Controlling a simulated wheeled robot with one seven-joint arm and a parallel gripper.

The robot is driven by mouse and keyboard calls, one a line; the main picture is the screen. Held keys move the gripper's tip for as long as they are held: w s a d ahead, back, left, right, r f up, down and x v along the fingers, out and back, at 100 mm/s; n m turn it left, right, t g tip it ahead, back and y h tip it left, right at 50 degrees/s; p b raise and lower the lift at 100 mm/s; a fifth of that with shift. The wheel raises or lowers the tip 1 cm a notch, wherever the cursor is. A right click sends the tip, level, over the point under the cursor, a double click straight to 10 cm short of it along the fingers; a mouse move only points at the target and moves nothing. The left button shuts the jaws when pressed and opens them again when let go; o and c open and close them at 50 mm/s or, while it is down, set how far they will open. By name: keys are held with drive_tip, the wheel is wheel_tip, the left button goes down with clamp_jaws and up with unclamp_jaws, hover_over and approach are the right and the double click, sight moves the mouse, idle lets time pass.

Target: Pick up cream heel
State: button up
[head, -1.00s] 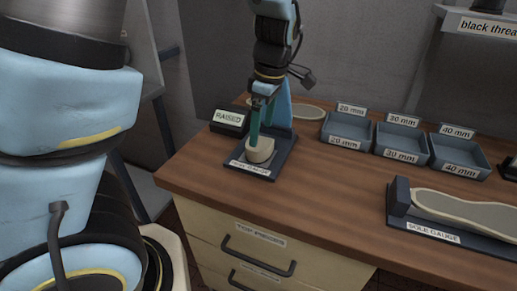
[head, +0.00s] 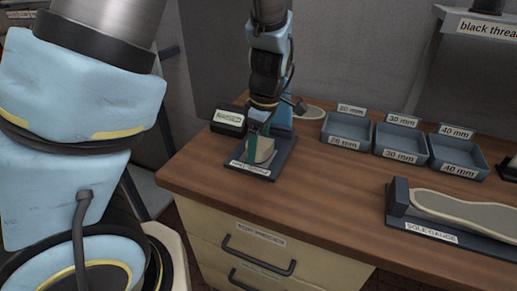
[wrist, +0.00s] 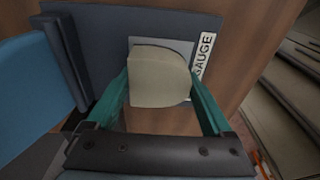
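The cream heel (head: 264,151) sits on the dark gauge stand (head: 287,158) at the table's left front corner. In the wrist view the heel (wrist: 160,78) lies between the two teal fingers, over a pale plate on the stand. My gripper (head: 258,146) reaches down from above, with one finger on each side of the heel. In the wrist view my gripper (wrist: 160,84) has its fingertips very close to both sides of the heel. I cannot tell whether they press on it. The heel's underside is hidden.
A black block labelled RAISED (head: 229,123) stands just left of the stand. A pale sole shape (head: 308,112) lies behind. Blue-grey trays marked 20 mm (head: 346,143), 30 mm (head: 400,155) and 40 mm (head: 457,165) are to the right. A sole gauge (head: 432,235) lies at front right.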

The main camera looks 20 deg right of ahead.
drive_tip(key=c, duration=1)
